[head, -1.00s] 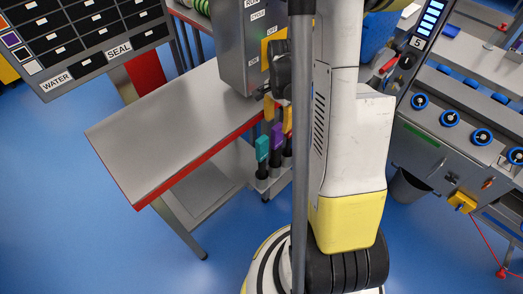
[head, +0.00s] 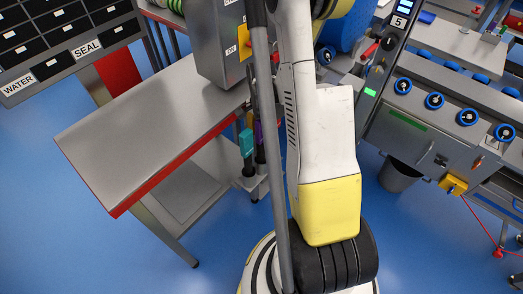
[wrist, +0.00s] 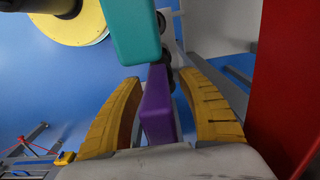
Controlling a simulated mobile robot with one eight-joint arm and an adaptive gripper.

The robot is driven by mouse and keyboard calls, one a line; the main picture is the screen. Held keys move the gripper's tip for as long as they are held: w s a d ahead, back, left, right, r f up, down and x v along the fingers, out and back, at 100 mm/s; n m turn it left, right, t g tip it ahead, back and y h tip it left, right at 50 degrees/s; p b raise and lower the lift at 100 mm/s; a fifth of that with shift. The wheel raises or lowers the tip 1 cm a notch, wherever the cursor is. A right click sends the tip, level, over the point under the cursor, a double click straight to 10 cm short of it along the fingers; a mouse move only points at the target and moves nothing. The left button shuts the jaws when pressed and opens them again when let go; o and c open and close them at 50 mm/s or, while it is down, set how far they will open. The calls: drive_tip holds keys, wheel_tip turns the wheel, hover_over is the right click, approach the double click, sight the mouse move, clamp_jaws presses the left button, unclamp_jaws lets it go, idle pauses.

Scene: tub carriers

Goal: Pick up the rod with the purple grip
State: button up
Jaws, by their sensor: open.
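The rod with the purple grip (wrist: 156,110) shows in the wrist view, with its purple part between my gripper's two yellow fingers. My gripper (wrist: 162,72) is open, one finger on each side of the purple grip; I cannot tell whether either finger touches it. A rod with a teal grip (wrist: 136,28) is just beyond, overlapping the purple one in the picture. In the head view the purple grip (head: 259,133) is a thin strip beside the teal grip (head: 246,142), partly hidden by a grey pole. My fingers are mostly hidden there.
A steel table (head: 150,130) with a red edge stands left of the rods, under a grey control box (head: 220,45). In the wrist view a red panel (wrist: 285,80) is close on the right. A machine with blue-ringed knobs (head: 435,100) stands at the right.

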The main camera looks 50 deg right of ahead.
clamp_jaws()
drive_tip(key=shift+r, duration=0.15)
wheel_tip(320, 180, up, 18)
drive_tip(key=p, duration=0.7)
